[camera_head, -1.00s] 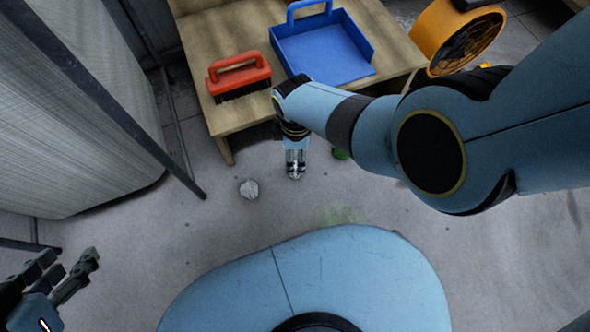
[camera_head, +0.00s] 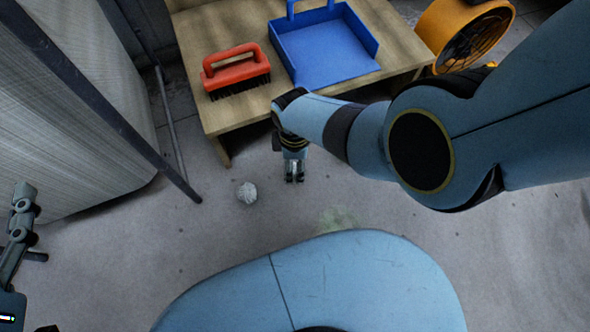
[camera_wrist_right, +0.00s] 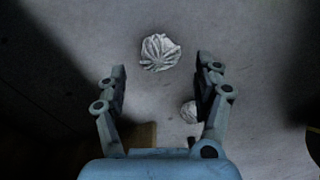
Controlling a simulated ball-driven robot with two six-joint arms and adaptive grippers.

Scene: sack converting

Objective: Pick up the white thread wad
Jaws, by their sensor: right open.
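In the right wrist view my right gripper (camera_wrist_right: 162,72) is open and empty. One pale, ridged wad (camera_wrist_right: 160,52) shows between and beyond its fingertips. A smaller pale lump (camera_wrist_right: 189,111) shows by the right-hand finger, partly covered by it. I cannot tell which of these is the head view's wad.
A wooden table (camera_head: 222,115) holds a red-handled brush (camera_head: 236,68) and a blue dustpan-like tray (camera_head: 330,50). An orange fan (camera_head: 463,32) stands at upper right. A grey fabric roll (camera_head: 70,110) and dark frame bar (camera_head: 110,115) are at left. Floor around the wad is clear.

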